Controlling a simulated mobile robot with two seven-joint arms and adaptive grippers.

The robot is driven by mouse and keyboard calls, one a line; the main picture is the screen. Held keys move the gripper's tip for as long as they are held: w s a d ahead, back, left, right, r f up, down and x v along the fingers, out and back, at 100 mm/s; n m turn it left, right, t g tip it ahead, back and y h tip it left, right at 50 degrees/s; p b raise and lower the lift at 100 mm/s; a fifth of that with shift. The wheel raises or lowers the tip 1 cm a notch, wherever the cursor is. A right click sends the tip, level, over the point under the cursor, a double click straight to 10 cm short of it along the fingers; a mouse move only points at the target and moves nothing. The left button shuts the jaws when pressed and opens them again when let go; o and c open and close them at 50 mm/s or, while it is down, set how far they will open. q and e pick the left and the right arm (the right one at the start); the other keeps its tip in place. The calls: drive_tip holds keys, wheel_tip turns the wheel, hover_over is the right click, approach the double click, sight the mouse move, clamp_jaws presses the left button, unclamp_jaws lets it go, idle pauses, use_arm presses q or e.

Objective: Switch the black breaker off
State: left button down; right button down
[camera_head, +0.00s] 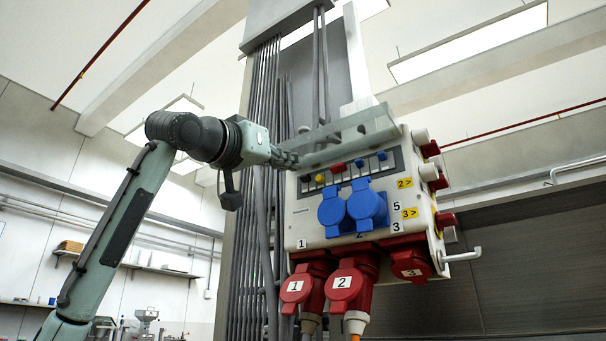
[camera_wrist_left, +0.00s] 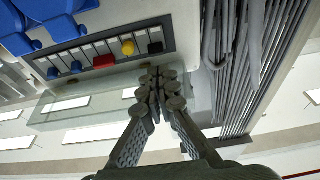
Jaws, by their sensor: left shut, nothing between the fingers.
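The black breaker (camera_head: 305,178) is the leftmost in the row on the white power box (camera_head: 290,222). It also shows in the wrist view (camera_wrist_left: 155,47), just beyond my fingertips. My left gripper (camera_head: 292,160) is shut and empty, at the upper left of the breaker row. In the wrist view its fingertips (camera_wrist_left: 160,76) point toward the black breaker, with a small gap seeming to remain. Whether the lever is up or down is too small to tell. My right gripper is in neither view.
A clear cover (camera_head: 350,133) stands raised above the row, close to my left gripper. Beside the black breaker are yellow (camera_head: 320,179), red (camera_head: 338,167) and blue (camera_head: 359,163) ones. Blue sockets (camera_head: 333,210) and red plugs (camera_head: 345,284) jut out below. Grey conduits (camera_head: 265,120) run behind.

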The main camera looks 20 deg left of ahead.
sight(306, 182)
use_arm(q)
drive_tip(key=shift+w+d, duration=0.35)
drive_tip(key=shift+w, duration=0.55)
drive_tip(key=shift+s+f, duration=0.1)
drive_tip(key=shift+s, duration=0.05)
drive_tip(key=shift+f, duration=0.1)
drive_tip(key=shift+a+f+b, duration=0.1)
drive_tip(key=shift+f+b, duration=1)
drive_tip(key=shift+f, duration=0.15)
drive_tip(key=s+a+r, duration=0.1)
drive_tip(key=s+a, duration=0.1)
drive_tip(key=s, duration=0.3)
drive_tip(key=shift+s, duration=0.35)
drive_tip(key=shift+r, duration=0.1)
